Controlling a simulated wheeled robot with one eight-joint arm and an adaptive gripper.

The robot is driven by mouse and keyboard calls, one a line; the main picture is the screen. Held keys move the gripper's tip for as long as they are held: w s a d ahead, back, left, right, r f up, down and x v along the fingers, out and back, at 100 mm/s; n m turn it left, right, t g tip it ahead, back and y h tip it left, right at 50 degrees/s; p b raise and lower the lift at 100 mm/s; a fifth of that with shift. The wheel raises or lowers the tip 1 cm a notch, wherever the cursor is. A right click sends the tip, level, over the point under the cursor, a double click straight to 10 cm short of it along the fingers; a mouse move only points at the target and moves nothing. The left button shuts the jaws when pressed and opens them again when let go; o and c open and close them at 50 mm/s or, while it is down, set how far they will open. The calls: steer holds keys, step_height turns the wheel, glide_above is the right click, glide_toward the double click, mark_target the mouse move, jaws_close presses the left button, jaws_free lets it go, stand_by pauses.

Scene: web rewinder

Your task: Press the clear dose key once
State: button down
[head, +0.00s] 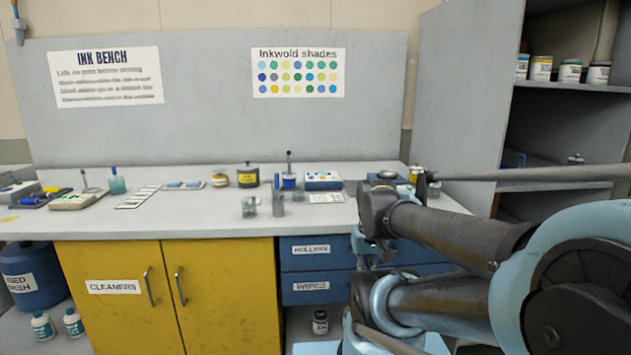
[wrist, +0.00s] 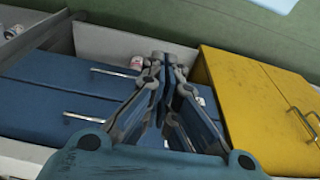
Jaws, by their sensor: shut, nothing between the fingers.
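A small white and blue box with coloured dots or keys on its top (head: 323,180) stands on the bench in the head view. The keys are too small to tell which one is the clear dose key. My gripper (wrist: 163,62) shows in the wrist view with its fingers together and nothing between them. It points down in front of the blue drawers (wrist: 60,95) and the yellow cabinet (wrist: 255,105), away from the box. In the head view my arm covers the right end of the bench, and the fingers cannot be made out clearly. The box is not in the wrist view.
The grey bench top (head: 215,218) holds a dark pot (head: 249,176), a blue dispenser with a post (head: 288,180) and clear cups (head: 249,207) near the box. A shelf unit (head: 570,88) stands at right. A small jar (head: 320,322) sits below the drawers.

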steer(key=shift+a, duration=0.15)
step_height(320, 180, up, 23)
steer(key=n+t+y, duration=0.2)
steer(key=n+t, duration=0.5)
steer(key=n, duration=0.4)
glide_above(334, 177)
steer(key=shift+w+a+f, duration=0.1)
steer(key=shift+w+a, duration=0.25)
steer(key=shift+w, duration=0.1)
steer(key=shift+f, duration=0.15)
steer(key=shift+f, duration=4.3)
